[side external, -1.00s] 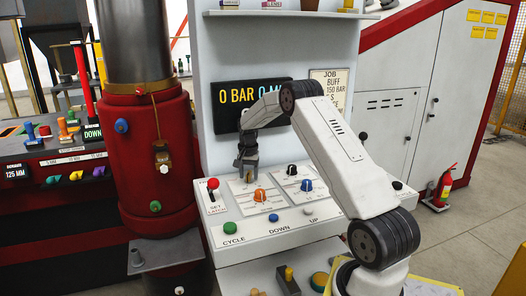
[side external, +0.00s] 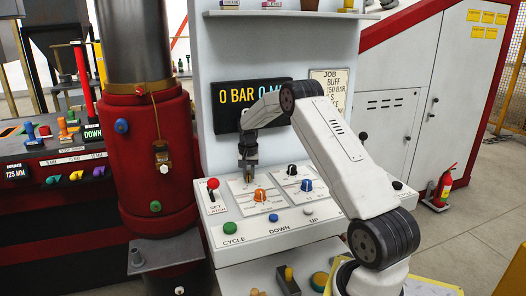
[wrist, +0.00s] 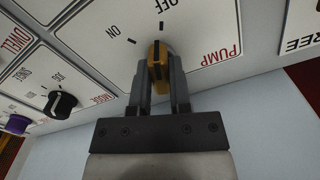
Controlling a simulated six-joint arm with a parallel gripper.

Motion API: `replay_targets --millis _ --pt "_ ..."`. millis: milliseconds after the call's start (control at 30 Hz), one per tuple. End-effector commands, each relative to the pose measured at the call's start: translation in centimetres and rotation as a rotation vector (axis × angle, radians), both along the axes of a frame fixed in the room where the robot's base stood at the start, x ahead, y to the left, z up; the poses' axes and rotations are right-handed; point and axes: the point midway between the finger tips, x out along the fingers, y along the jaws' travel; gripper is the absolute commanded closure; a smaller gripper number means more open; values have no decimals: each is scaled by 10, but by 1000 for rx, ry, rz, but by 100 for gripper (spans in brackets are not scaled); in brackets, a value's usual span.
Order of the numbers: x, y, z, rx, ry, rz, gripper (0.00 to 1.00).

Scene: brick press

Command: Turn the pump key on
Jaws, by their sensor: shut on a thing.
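The pump key (wrist: 158,62) is a yellow knob on the white panel plate marked PUMP, with OFF and ON ticks. In the wrist view it lines up with the OFF tick, and the ON tick is to its left. My gripper (wrist: 158,82) is shut on the key, with one dark finger on each side. In the side view my gripper (side external: 249,174) points down at the back left of the sloping panel (side external: 247,233). The fingers hide part of the key there.
The display (side external: 225,94) is behind and reads 0 BAR.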

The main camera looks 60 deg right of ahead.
Motion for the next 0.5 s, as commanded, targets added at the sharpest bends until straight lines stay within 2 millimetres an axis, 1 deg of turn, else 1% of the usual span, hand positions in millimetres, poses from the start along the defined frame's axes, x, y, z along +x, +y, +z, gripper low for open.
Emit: replay_targets --millis 500 --pt "-1 0 0 2 1 457 100"
